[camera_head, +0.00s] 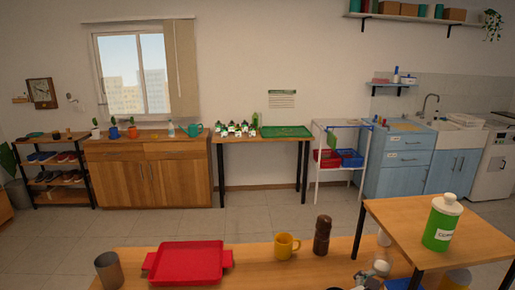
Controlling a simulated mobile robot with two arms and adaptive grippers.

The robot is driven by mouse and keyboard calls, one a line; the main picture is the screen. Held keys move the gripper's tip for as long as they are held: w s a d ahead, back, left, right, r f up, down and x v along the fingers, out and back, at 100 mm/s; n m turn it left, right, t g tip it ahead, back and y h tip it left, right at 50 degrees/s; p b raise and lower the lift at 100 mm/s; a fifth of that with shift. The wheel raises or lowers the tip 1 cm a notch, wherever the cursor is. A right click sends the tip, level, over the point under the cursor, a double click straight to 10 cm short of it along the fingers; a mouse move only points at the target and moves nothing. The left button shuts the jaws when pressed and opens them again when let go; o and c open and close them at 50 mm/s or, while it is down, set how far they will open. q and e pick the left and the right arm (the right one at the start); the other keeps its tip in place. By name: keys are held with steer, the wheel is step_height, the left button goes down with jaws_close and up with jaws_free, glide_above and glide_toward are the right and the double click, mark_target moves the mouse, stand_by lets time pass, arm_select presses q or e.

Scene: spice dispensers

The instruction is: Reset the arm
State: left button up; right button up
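The task names only my arm. No gripper of mine can be made out in the head view, on the left or on the right. Small grey, white and dark shapes (375,270) show at the bottom edge, right of centre; they are too small and cut off to tell what they are. A green dispenser (440,228) with a white top and a white label stands upright on the raised wooden table (400,217) at the right. Nothing is seen touching it.
On the front table (262,259) are a grey cup (108,270), a red tray (188,263), a yellow mug (286,246) and a brown grinder (322,235). Behind is open tiled floor (270,215). A wooden cabinet (150,172), a side table and blue cabinets line the wall.

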steer(key=s+a+f+m+g+y, duration=0.2)
steer(key=s+f+m+y, duration=0.6)
steer(key=s+f, duration=0.55)
steer(key=s+a+f+m+g+y, duration=0.2)
steer(key=s+a+m+y, duration=0.3)
steer(key=s+m, duration=0.65)
step_height(320, 180, down, 25)
steer(key=s+a+n+g, duration=0.1)
steer(key=s+n, duration=0.1)
steer(key=s+d+f+g+b, duration=0.1)
steer(key=s+d+f, duration=0.2)
steer(key=s+f, duration=1.3)
step_height(320, 180, down, 2)
steer(key=shift+f+h, duration=0.1)
steer(key=shift+h, duration=0.3)
